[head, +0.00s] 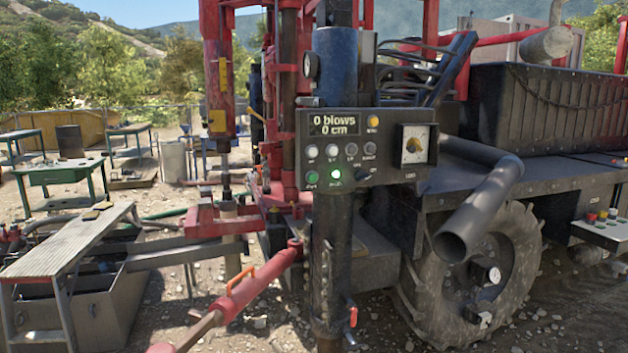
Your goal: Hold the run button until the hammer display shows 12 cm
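The dark control panel (366,187) is mounted on the rig in the middle of the head view. Two green buttons sit low on the panel's left: one dull green (312,177) and one brightly lit (335,174). Their labels are too small to read, so I cannot tell which is the run button. Above them are two pale buttons (322,151) and two dark ones (360,149). An orange button (373,121) is at the upper right. My gripper is not in view, and nothing covers the panel face.
A gauge (413,145) sits on the panel's right. A wide grey pipe (482,205) juts out right of the panel. A red pipe with an orange handle (245,290) crosses in front at lower left. A grated bench (70,243) stands at left. Gravel lies ahead.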

